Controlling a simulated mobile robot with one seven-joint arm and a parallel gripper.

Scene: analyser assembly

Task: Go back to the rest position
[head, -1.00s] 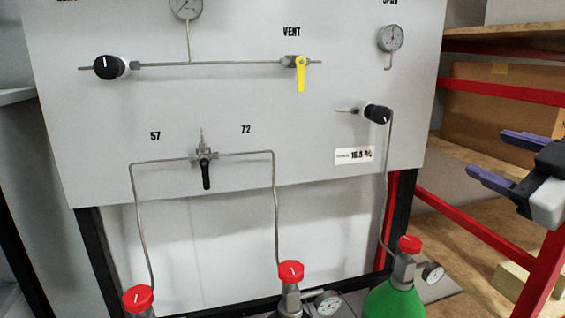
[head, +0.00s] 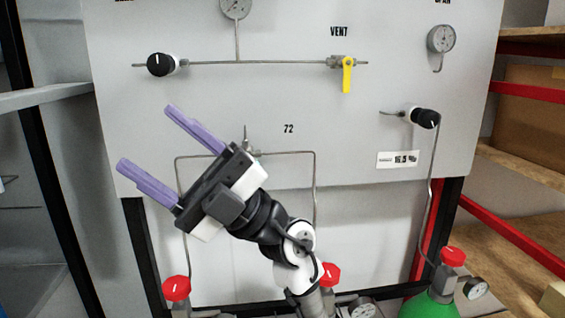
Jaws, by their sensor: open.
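My gripper (head: 158,140) is in the middle left of the head view, in front of the grey panel (head: 350,95). Its two purple fingers are spread apart and point to the upper left, with nothing between them. My arm runs up from the bottom middle. It hides the "57" label, the black handle of the middle valve, and part of the piping. The "72" label shows just right of my gripper.
A black knob (head: 161,64), a yellow vent handle (head: 347,74), another black knob (head: 425,118) and a gauge (head: 441,39) are on the panel. Red-topped cylinders stand below, one green (head: 428,306). Wooden shelves (head: 520,185) with red rails stand at right.

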